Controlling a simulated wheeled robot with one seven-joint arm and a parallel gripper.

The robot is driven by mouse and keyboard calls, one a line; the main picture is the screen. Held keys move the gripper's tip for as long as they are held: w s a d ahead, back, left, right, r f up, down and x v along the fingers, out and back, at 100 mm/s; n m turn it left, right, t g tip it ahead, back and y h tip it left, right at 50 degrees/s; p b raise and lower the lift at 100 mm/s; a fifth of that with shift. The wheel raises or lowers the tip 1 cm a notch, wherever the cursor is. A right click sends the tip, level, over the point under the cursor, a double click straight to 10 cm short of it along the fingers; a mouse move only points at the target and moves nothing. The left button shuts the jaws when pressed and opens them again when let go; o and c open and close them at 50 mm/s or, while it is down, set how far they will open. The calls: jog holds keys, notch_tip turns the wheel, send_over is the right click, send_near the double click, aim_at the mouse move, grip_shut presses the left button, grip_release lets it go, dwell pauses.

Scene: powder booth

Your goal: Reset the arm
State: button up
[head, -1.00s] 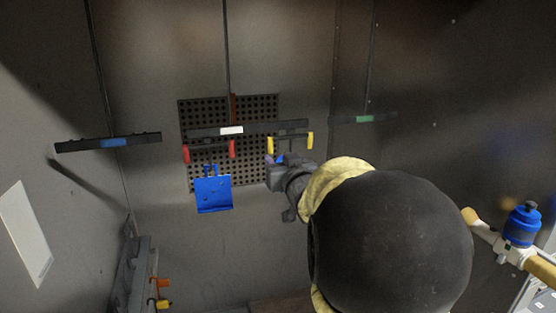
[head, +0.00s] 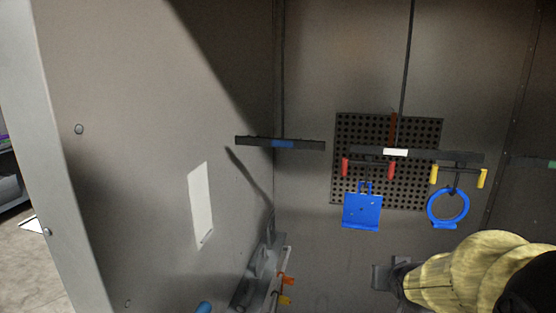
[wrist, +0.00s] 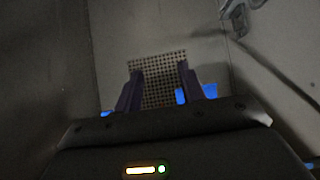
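My yellow-covered arm runs off the lower right corner. A blue ring (head: 464,207) hangs under the yellow-ended hanger (head: 459,177). A blue plate (head: 361,211) hangs under the red-ended hanger (head: 368,167).
A dark bar with a white label (head: 395,153) crosses the perforated panel (head: 388,120). A blue-labelled bar (head: 282,143) hangs left, a green-labelled one (head: 552,163) at the right edge. A rack with orange and yellow clips (head: 285,280) stands low by the left wall.

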jog(key=s+a+f+n+g+y, duration=0.1)
jog(key=s+a+f+g, duration=0.2)
jog(key=s+a+f, duration=0.2)
jog(key=s+a+f+n+g+y, duration=0.1)
jog(key=s+a+f+g, duration=0.3)
jog(key=s, duration=0.5)
notch_tip(320, 180, down, 2)
jog(key=shift+s+a+f, duration=0.1)
jog(key=shift+s+a, duration=0.15)
jog(key=shift+a, duration=0.55)
jog(key=shift+d, duration=0.15)
